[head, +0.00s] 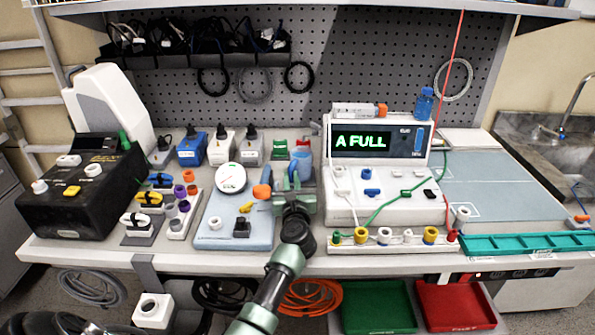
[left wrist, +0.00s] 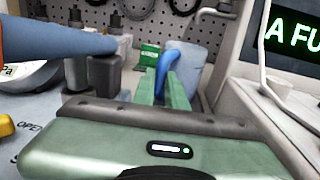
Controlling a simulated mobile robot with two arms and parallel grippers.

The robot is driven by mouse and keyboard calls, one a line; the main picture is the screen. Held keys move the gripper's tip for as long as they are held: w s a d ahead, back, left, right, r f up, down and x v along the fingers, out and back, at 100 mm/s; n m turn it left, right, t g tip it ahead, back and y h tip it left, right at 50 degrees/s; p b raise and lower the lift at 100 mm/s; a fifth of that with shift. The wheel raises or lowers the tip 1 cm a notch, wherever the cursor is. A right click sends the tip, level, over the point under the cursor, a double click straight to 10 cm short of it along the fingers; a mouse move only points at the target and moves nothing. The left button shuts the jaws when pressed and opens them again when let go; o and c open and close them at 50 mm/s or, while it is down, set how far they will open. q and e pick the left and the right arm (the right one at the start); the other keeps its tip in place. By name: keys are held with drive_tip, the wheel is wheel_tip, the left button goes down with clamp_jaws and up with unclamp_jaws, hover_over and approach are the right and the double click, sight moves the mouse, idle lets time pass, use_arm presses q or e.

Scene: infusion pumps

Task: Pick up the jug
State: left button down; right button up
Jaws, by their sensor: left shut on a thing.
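The jug (head: 302,160) is a pale blue translucent vessel with a darker blue handle. It stands near the middle of the bench, between the gauge unit and the white pump. In the left wrist view the jug (left wrist: 187,62) is straight ahead, beyond the fingers. My left gripper (head: 293,180) reaches it from the front. In the left wrist view the green fingers of this gripper (left wrist: 162,90) lie on both sides of the blue handle and are shut on it. The jug's base is hidden, so I cannot tell whether it touches the bench. My right gripper is not in view.
The white pump (head: 376,145), reading "A FULL", stands close on the right. The gauge (head: 230,178) and an orange-tipped blue pipe (left wrist: 60,42) are close on the left. A pegboard (head: 310,60) closes the back.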

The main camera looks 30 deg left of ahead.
use_arm(q)
drive_tip(key=shift+r, duration=0.1)
drive_tip(key=shift+r, duration=0.65)
drive_tip(key=v, duration=0.7)
drive_tip(key=shift+s+d+f, duration=0.2)
wheel_tip(320, 180, up, 14)
drive_tip(key=p, duration=0.3)
drive_tip(key=shift+s, duration=0.15)
drive_tip(key=shift+d, duration=0.1)
